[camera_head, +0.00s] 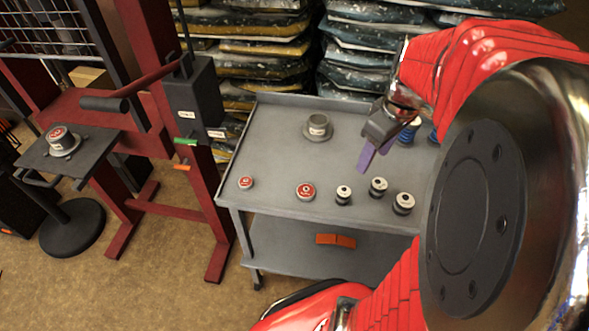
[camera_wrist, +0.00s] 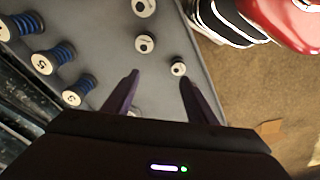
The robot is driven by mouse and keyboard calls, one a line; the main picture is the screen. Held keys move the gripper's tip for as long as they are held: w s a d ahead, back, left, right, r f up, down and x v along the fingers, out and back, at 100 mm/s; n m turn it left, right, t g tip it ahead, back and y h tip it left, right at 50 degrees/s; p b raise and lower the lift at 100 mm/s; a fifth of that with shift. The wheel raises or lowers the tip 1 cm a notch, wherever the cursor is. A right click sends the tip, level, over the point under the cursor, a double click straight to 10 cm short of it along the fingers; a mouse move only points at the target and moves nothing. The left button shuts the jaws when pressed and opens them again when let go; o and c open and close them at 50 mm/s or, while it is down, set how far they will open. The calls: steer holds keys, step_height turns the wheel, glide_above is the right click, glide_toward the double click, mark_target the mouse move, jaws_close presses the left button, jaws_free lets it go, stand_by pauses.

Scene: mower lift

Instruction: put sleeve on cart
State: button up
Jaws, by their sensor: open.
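A grey flanged sleeve (camera_head: 317,128) stands upright at the back of the grey cart (camera_head: 275,110)'s top. A similar flanged piece (camera_head: 62,142) with a red-topped disc in it sits on the small dark plate of a stand at the left. My gripper (camera_head: 368,157) is above the cart's top, right of the grey sleeve and apart from it. Its purple fingers are apart and empty; they also show in the wrist view (camera_wrist: 158,77). A small pale thing low between the fingers in the wrist view is mostly hidden by my gripper.
Two red-topped discs (camera_head: 305,191) and three black-and-white spools (camera_head: 378,187) line the cart's front. Blue spools (camera_wrist: 55,57) stand near its right side, partly behind my arm. A red lift frame (camera_head: 195,190) stands left of the cart. Orange blocks (camera_head: 336,240) lie on the lower shelf.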

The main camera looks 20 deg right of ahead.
steer(key=s+a+r+m+t, duration=0.1)
steer(key=s+a+r+t, duration=0.1)
steer(key=a, duration=0.9)
steer(key=s+a+r+m+t, duration=0.1)
steer(key=a+r, duration=0.3)
steer(key=a, duration=0.6)
steer(key=shift+s+a+m+t, duration=0.4)
steer(key=shift+s+m, duration=0.1)
steer(key=shift+m, duration=0.3)
